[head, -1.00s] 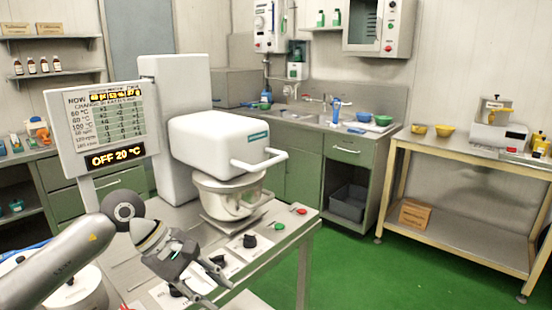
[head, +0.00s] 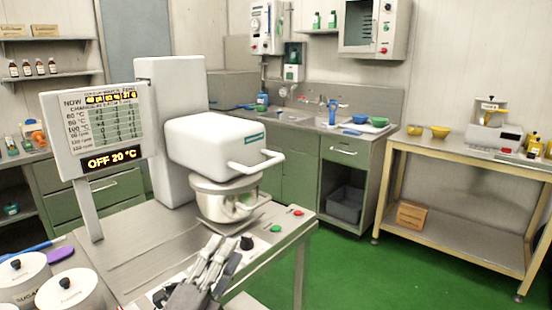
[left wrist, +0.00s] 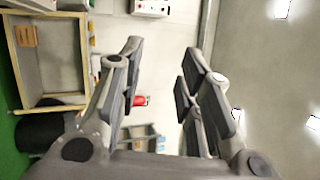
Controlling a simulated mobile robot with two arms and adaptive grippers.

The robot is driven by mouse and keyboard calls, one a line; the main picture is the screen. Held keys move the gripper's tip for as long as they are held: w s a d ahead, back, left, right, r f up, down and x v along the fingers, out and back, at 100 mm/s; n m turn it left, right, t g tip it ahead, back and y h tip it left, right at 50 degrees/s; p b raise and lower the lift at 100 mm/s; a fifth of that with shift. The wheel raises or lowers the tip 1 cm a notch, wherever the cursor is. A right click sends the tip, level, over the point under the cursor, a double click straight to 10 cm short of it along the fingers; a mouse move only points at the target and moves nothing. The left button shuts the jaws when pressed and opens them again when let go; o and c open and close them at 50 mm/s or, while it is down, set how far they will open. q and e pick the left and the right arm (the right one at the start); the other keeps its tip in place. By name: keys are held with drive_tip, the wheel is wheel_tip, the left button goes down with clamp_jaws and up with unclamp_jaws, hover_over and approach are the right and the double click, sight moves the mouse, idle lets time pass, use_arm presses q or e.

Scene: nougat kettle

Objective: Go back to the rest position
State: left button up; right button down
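My left gripper (head: 222,250) is at the bottom middle of the head view, in front of the front edge area of the steel bench (head: 125,262). Its fingers point up and away in the picture. In the left wrist view the two fingers of the left gripper (left wrist: 161,65) stand apart with nothing between them, so it is open and empty. The white kettle machine (head: 215,140) stands behind it with its head lowered over the steel bowl (head: 215,203). The gripper appears apart from the bowl. My right gripper is not in view.
A display board (head: 103,130) reads OFF 20 °C. Lidded white canisters (head: 72,291) stand at the lower left. A black knob (head: 247,243), a green button (head: 276,228) and a red button (head: 298,212) lie along the bench front. Green floor (head: 350,275) to the right is clear.

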use_arm(q)
drive_tip(key=s+a+f+n+g+y, duration=0.3)
drive_tip(key=a+f+n+y, duration=0.1)
drive_tip(key=f+n, duration=0.4)
drive_tip(key=s+a+f+n+g+y, duration=0.3)
drive_tip(key=a+f+n+y, duration=0.15)
drive_tip(key=f, duration=0.45)
drive_tip(key=s+a+f+n+g, duration=0.1)
drive_tip(key=s+f+n+g, duration=0.5)
drive_tip(key=s, duration=0.5)
drive_tip(key=s+a+f+n+g, duration=0.15)
drive_tip(key=s+f+g, duration=0.25)
drive_tip(key=s+f, duration=0.55)
drive_tip(key=s+f+g, duration=0.1)
drive_tip(key=s+f, duration=0.1)
drive_tip(key=f, duration=1.1)
drive_tip(key=s+f+g, duration=0.1)
drive_tip(key=s+f, duration=0.1)
drive_tip(key=f, duration=1.1)
drive_tip(key=s+a+f+g, duration=0.1)
drive_tip(key=s+a+f, duration=0.1)
drive_tip(key=s+f, duration=1.3)
drive_tip(key=shift+s+a+f, duration=0.2)
drive_tip(key=shift+s+f, duration=0.05)
drive_tip(key=shift+s, duration=0.3)
